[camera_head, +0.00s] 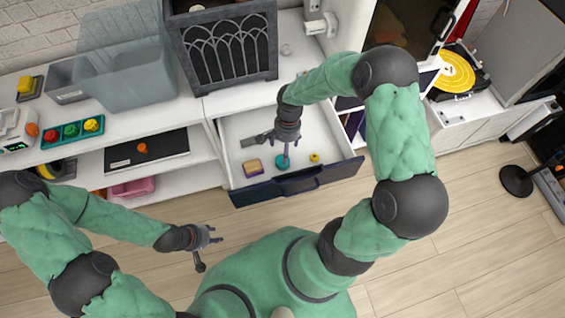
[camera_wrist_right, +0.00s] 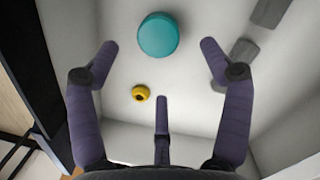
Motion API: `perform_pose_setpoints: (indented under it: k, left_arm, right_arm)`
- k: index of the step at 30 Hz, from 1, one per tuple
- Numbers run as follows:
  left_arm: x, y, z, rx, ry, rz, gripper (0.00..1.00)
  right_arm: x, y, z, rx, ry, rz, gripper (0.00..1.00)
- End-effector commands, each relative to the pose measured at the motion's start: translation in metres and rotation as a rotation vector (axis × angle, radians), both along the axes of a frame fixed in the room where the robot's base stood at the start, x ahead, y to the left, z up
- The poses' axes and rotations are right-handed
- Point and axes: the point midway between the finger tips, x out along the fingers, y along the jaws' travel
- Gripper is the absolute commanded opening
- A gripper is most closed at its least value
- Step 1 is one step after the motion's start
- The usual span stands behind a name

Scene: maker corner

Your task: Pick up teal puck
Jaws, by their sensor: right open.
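The teal puck (camera_head: 281,163) lies on the floor of the open white drawer, near its front wall. It also shows in the right wrist view (camera_wrist_right: 158,36), round and flat-topped. My right gripper (camera_head: 286,150) reaches down into the drawer just above the puck and hides part of it. In the right wrist view its purple fingers (camera_wrist_right: 158,62) are spread and empty, with the puck beyond them, toward the top of the picture. My left gripper (camera_head: 210,237) hangs over the wooden floor left of my base, with its fingers apart and nothing between them.
In the drawer are a yellow ring-like item (camera_head: 315,157), a purple-and-yellow block (camera_head: 252,167) and grey blocks (camera_head: 255,140). The drawer's dark front (camera_head: 300,182) stands close to the puck. A dark arched panel (camera_head: 228,50) rises above the drawer.

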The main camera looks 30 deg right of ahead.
Motion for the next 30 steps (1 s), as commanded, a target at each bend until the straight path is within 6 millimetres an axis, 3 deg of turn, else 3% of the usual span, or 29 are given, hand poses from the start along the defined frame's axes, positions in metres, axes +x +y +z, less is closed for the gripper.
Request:
perform_pose_setpoints:
  k: [8,16,25,26,30]
  left_arm:
    - [0.0,0.0,-0.011,0.0,0.0,0.0,0.4]
    - [0.0,0.0,-0.03,0.0,0.0,0.0,0.4]
    - [0.0,0.0,-0.031,0.0,0.0,0.0,0.4]
    - [0.0,0.0,-0.031,0.0,0.0,0.0,0.4]
    - [0.0,0.0,-0.031,0.0,0.0,0.0,0.4]
  right_arm:
    - [-0.002,0.003,-0.022,0.001,-0.001,0.0,0.8]
    - [-0.007,0.009,-0.058,0.001,0.001,-0.001,0.8]
    - [-0.007,0.01,-0.062,0.0,-0.002,-0.001,0.8]
    - [-0.007,0.01,-0.062,0.0,-0.001,-0.001,0.74]
    - [-0.007,0.01,-0.062,0.0,-0.001,-0.001,0.35]
